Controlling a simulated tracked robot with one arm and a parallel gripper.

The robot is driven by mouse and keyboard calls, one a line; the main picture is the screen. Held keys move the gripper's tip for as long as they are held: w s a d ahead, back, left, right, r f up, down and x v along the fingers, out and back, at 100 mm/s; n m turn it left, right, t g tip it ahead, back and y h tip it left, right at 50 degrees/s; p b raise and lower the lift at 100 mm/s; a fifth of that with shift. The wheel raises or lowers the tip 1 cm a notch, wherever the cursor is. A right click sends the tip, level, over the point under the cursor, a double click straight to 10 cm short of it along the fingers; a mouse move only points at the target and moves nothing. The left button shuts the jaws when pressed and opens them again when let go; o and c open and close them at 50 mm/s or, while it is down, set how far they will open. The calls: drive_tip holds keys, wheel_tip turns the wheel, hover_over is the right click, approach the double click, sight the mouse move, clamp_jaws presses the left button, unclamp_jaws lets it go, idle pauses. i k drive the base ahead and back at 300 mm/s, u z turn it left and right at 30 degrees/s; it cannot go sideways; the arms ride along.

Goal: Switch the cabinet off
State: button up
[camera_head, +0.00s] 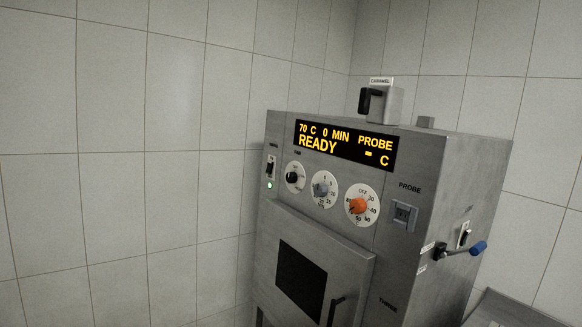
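The grey metal cabinet (400,262) stands in the right half of the view, tilted in the picture. Its display (345,146) is lit and reads "70 C 0 MIN PROBE READY - C". A dark rocker or toggle switch (271,166) sits at the front panel's left edge, under a small label too blurred to read. A green lamp (269,185) glows just below it. Three round dials follow to the right: a black knob (292,177), a grey knob (322,189) and an orange knob (357,206). My gripper is not in view.
A door with a dark window (301,281) and a handle (337,308) is on the lower front. A container labelled "CARAMEL" (388,103) stands on top. A blue-ended lever (478,248) sticks out from the right side. Tiled walls (110,150) stand behind and left.

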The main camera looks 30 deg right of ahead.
sight(270, 164)
drive_tip(key=z, duration=0.2)
drive_tip(key=i, duration=0.7)
drive_tip(key=z, duration=0.4)
drive_tip(key=k, duration=0.65)
drive_tip(key=u, duration=0.45)
drive_tip(key=i, duration=1.7)
drive_tip(key=z, duration=0.7)
